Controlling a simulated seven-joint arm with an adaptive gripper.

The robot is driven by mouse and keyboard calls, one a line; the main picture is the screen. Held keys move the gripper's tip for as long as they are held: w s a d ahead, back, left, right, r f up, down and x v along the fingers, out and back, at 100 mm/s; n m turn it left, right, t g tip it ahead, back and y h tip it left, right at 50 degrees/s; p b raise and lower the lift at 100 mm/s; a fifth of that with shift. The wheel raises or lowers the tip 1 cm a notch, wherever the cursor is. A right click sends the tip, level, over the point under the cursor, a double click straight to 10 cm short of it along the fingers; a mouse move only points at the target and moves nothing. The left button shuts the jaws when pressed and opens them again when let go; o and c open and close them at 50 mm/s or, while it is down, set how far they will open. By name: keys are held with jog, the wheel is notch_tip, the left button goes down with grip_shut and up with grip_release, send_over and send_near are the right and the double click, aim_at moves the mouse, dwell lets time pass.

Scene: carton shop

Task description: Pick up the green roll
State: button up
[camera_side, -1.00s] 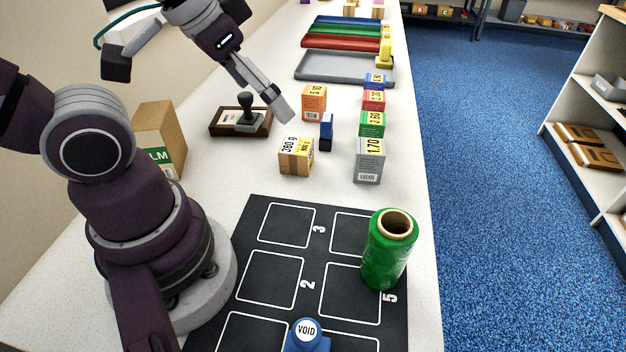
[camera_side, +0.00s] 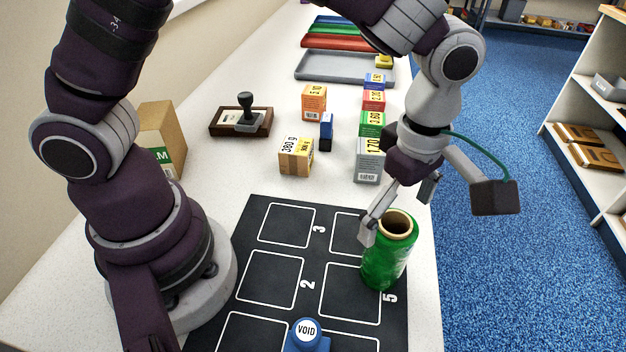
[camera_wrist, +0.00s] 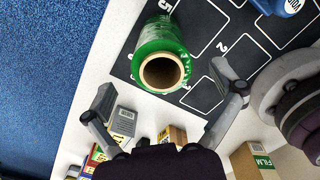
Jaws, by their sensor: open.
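The green roll (camera_side: 388,256) stands upright on the black mat (camera_side: 262,212), by the square marked 5, with its brown core open at the top. In the wrist view the roll (camera_wrist: 160,42) shows from above, with its core facing the camera. My gripper (camera_side: 402,208) is open just above and behind the roll's top in the side view. In the wrist view my gripper (camera_wrist: 170,92) has its two fingers spread wide, one to each side of the roll's near end. Nothing is between the fingertips that I can see as held.
A blue VOID stamp (camera_side: 307,338) stands on the mat's front part. Behind the mat are a carton labelled 380 g (camera_side: 295,157), a grey box (camera_side: 368,162) and several coloured boxes. A dark stamp on a wooden base (camera_side: 241,122) stands farther back. The counter edge lies right of the roll.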

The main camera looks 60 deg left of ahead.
notch_tip(320, 180, down, 5)
jog(key=shift+s+r, duration=0.1)
jog(key=c, duration=1.3)
jog(key=shift+d+r, duration=0.1)
jog(key=shift+r, duration=0.05)
jog(key=shift+c, duration=0.2)
